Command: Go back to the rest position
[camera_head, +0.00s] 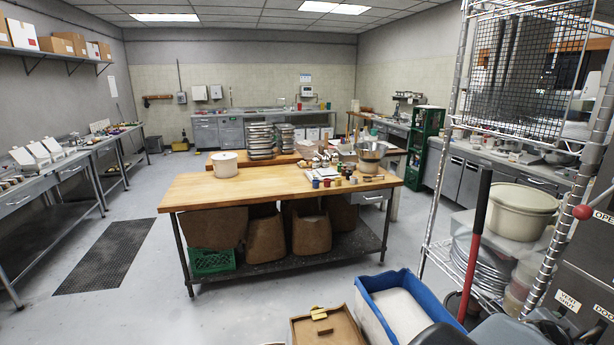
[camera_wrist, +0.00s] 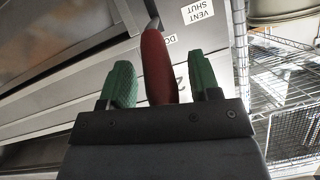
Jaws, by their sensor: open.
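My gripper (camera_wrist: 162,85) shows in the wrist view with two green fingers standing apart. A red handle (camera_wrist: 156,68) on a thin metal shaft lies between the fingers in the picture, with gaps on both sides. I cannot tell whether it is within the jaws or beyond them. Behind it is a grey metal front with a VENT SHUT label (camera_wrist: 198,11), upside down here. In the head view I cannot make out my gripper; dark rounded shapes at the bottom right edge may be my arm.
A wire rack (camera_head: 440,200) with a pale pot (camera_head: 521,212) stands close on the right, beside a labelled panel (camera_head: 590,275). A wooden table (camera_head: 270,190) stands beyond.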

